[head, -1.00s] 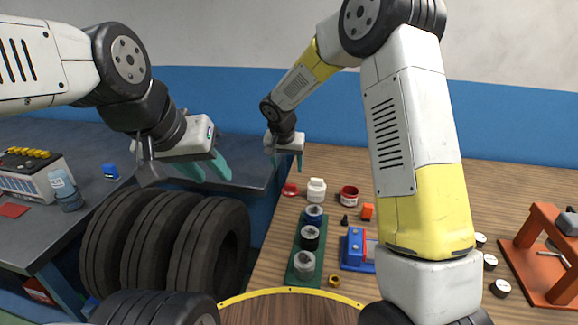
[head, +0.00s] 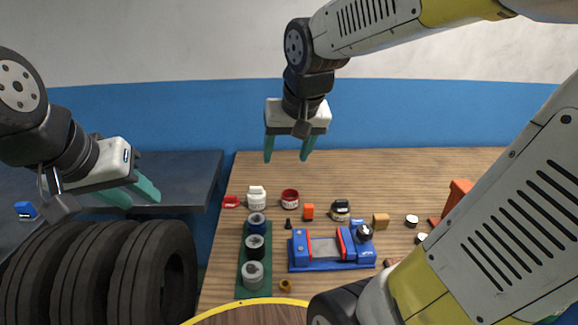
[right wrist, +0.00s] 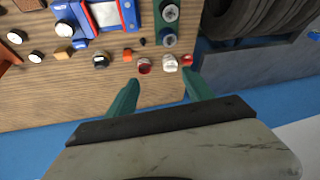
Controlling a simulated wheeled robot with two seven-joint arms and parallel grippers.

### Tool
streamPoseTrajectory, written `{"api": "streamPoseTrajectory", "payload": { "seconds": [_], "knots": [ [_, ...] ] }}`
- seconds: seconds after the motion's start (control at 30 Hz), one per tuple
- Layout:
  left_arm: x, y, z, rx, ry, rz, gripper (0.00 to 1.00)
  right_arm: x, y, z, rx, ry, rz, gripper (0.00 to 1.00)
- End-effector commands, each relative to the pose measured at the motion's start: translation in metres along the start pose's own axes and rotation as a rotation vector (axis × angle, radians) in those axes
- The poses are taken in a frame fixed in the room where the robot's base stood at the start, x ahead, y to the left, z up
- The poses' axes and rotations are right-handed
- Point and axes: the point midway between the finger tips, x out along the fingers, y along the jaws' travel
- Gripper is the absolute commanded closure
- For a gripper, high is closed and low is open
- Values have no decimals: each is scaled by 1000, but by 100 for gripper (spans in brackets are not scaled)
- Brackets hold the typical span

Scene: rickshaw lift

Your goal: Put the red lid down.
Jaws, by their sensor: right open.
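The small red lid (head: 231,201) lies on the wooden table near its left edge, just left of a white jar (head: 257,199). It also shows in the right wrist view (right wrist: 187,59). An open red jar (head: 290,199) stands to the right of the white jar. My right gripper (head: 288,153) is open and empty, raised above the table's back part. Its fingers (right wrist: 161,80) point toward the jars in the right wrist view, apart from them. My left gripper (head: 142,200) has its fingers spread and empty, beside the table's left side, above the tires.
A green strip (head: 243,289) holds several cylinders. A blue vise (head: 330,266) stands right of it. A dark-capped jar (head: 340,209), an orange block (head: 308,211) and a tan block (head: 380,220) stand nearby. Black tires (head: 145,270) stand at lower left. The table's back strip is clear.

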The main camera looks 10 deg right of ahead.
Motion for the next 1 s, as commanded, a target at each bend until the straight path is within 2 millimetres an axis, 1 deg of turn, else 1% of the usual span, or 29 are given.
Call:
{"api": "streamPoseTrajectory", "payload": {
  "seconds": [0.03,0.1,0.2,0.33,0.5,1.0],
  "knots": [
    [0,0,0,0,0,0,64,-12,5,14,-4,17,-17,39],
    [0,0,0,0,0,0,64,-24,8,33,-21,34,-43,39],
    [0,0,0,0,0,0,64,-35,10,56,-40,56,-74,39],
    [0,0,0,0,0,0,64,-42,10,75,-62,76,-103,39],
    [0,0,0,0,0,0,64,-44,9,83,-74,86,-116,39],
    [0,0,0,0,0,0,64,-44,9,82,-74,86,-115,39]
  ]
}}
